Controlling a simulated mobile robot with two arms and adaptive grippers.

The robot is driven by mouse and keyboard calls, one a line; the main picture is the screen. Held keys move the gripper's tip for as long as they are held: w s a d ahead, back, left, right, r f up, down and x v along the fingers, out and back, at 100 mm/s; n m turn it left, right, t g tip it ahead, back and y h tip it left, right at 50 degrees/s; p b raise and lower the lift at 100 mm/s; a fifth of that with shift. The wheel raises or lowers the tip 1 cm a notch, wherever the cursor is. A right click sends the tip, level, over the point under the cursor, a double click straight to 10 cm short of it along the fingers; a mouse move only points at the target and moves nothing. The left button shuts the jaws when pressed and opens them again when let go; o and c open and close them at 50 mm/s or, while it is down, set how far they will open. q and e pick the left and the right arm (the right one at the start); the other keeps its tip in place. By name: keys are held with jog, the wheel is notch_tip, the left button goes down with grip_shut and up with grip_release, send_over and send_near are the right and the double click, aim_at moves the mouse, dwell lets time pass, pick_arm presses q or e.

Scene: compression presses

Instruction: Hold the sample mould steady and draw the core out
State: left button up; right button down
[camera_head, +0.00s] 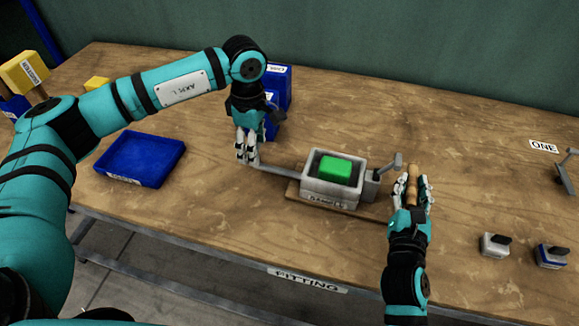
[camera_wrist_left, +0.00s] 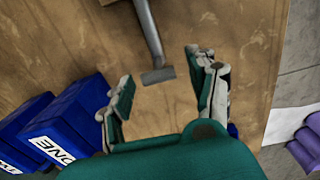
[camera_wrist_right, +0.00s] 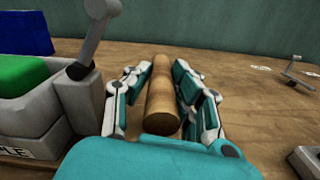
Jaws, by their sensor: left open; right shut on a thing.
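The sample mould (camera_head: 312,192) is a grey open box on a wooden board (camera_head: 345,211), with a green block (camera_head: 335,171) inside it. A flat grey bar (camera_head: 280,173) sticks out from its left side. My left gripper (camera_head: 247,155) is open at the bar's free end; in the left wrist view the bar's end (camera_wrist_left: 157,75) lies between the parted fingers (camera_wrist_left: 160,88). My right gripper (camera_head: 415,195) is shut on a turned wooden handle (camera_wrist_right: 162,95), right of the mould. I cannot tell what the handle joins to.
A grey block with a lever (camera_head: 373,185) stands against the mould's right side. A blue tray (camera_head: 140,160) lies at left, with blue bins (camera_head: 280,85) behind the left gripper. Two small lidded blocks (camera_head: 494,245) (camera_head: 550,256) sit at front right.

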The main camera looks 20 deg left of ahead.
pick_arm(q)
notch_tip(320, 180, up, 11)
pick_arm(e)
jog(key=shift+f, duration=0.15)
pick_arm(q)
jog(key=shift+a, duration=0.15)
pick_arm(e)
jog(key=c, duration=1.1)
grip_release()
jog(key=shift+o, duration=0.2)
